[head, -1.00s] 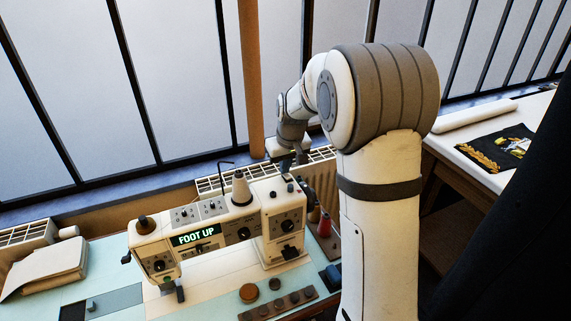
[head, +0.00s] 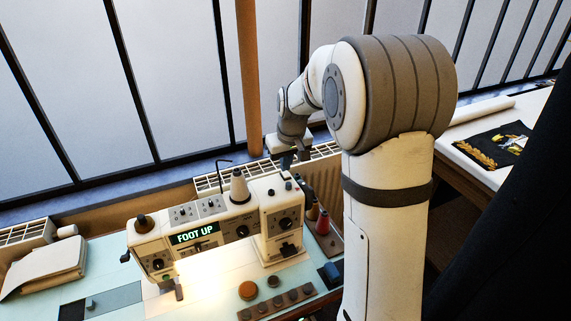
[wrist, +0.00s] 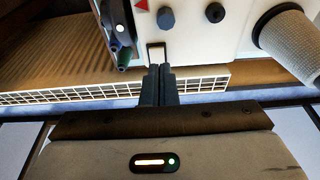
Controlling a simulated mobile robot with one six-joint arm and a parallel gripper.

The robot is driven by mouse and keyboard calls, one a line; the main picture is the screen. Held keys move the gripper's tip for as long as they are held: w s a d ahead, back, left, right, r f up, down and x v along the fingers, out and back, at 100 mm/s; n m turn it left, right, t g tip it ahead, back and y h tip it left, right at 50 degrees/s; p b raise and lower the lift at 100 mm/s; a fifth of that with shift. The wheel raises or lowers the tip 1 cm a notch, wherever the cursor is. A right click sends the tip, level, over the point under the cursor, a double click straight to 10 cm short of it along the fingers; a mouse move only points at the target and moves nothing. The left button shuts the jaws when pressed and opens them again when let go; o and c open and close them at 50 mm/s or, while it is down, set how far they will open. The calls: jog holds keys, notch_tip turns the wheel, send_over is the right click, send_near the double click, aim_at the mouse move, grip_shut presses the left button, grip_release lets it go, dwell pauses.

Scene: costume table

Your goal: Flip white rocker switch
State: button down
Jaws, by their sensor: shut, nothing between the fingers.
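My gripper (head: 287,164) is over the machine's far right end. In the wrist view my shut, empty fingers (wrist: 158,70) point at a small white dark-edged piece, which looks like the white rocker switch (wrist: 156,48), on the machine's edge. The fingertips are very close to it. I cannot tell whether they touch, nor which way it is tipped. In the head view the switch cannot be made out.
A thread cone (head: 239,188) and a dark knob (wrist: 215,13) are on the machine top near my gripper. Red spools (head: 322,222) stand beside the machine. A white radiator (head: 325,151) and windows are behind. A dark curtain (head: 510,235) hangs at right.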

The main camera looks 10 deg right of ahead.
aim_at(285, 174)
jog(key=s+b+v, duration=0.1)
jog(key=v, duration=1.1)
jog(key=shift+s, duration=0.35)
jog(key=shift+s+d, duration=0.1)
jog(key=shift+d, duration=0.05)
